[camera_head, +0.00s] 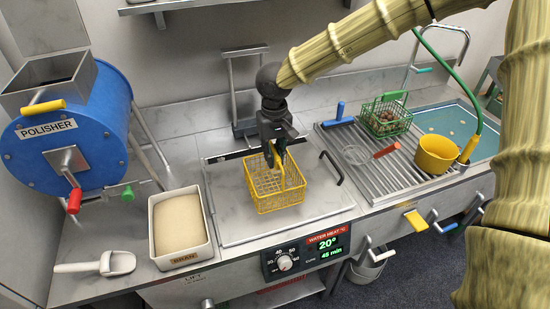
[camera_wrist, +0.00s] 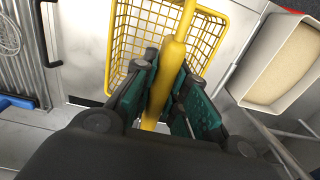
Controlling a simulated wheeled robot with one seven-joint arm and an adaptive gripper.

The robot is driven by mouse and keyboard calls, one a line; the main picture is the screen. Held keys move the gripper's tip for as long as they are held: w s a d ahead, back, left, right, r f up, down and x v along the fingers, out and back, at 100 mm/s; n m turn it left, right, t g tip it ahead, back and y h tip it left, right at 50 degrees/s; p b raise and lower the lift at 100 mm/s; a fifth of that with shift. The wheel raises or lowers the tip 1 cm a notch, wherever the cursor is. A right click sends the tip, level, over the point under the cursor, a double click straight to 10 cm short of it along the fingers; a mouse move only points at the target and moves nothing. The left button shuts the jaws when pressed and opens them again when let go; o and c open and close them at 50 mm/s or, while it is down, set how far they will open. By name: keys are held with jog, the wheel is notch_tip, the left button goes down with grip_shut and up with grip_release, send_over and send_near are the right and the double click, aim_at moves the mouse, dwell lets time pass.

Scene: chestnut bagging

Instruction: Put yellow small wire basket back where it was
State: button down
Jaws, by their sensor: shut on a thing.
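The yellow small wire basket (camera_head: 280,196) is on or just above the flat metal lid (camera_head: 235,221) of the water heat unit; I cannot tell whether it touches. It looks upright and empty. My gripper (camera_head: 274,157) points down at the basket's back side and is shut on its yellow handle. In the wrist view the green-padded fingers (camera_wrist: 165,95) close around the handle, with the basket mesh (camera_wrist: 205,32) beyond them.
A bran box (camera_head: 181,262) and a white scoop (camera_head: 104,264) lie left, below the blue polisher (camera_head: 72,132). On the ribbed drainer at right are a green wire basket (camera_head: 385,117) with chestnuts, a whisk (camera_head: 356,155) and a yellow pot (camera_head: 436,155). A black lid handle (camera_head: 331,168) stands right of the basket.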

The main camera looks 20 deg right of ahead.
jog(key=shift+w+d+r, duration=0.1)
jog(key=shift+w+d, duration=0.2)
jog(key=shift+w, duration=0.15)
jog(key=shift+f+p, duration=0.7)
jog(key=shift+f, duration=1.2)
jog(key=c, duration=1.4)
grip_release()
jog(key=shift+c, duration=0.2)
notch_tip(320, 180, up, 12)
jog(key=shift+r+b, duration=0.1)
jog(key=shift+b, duration=0.85)
